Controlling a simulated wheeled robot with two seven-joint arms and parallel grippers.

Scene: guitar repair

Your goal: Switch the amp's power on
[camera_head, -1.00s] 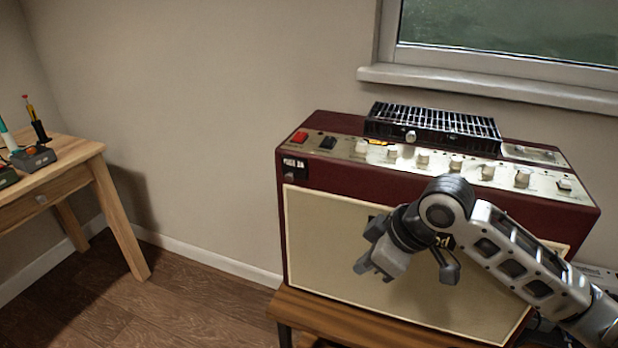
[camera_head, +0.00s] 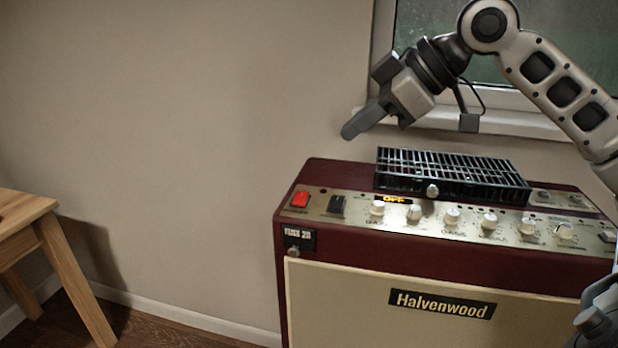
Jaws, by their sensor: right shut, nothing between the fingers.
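The dark red Halvenwood amp (camera_head: 440,255) stands in the middle right of the head view, with a cream front and a metal control panel on top. A red rocker switch (camera_head: 300,199) is at the panel's left end, with a black switch (camera_head: 337,204) just right of it. A small display (camera_head: 397,199) beside the knobs reads OFF in yellow. My right gripper (camera_head: 360,122) is shut and empty. It is raised above the back left of the amp, up and to the right of the red switch, touching nothing. My left gripper is not in view.
A black slatted grille box (camera_head: 452,176) sits on top of the amp behind the knobs. A window (camera_head: 540,120) with a sill is behind my right arm. A wooden table (camera_head: 45,240) stands at the left. The space left of the amp is clear.

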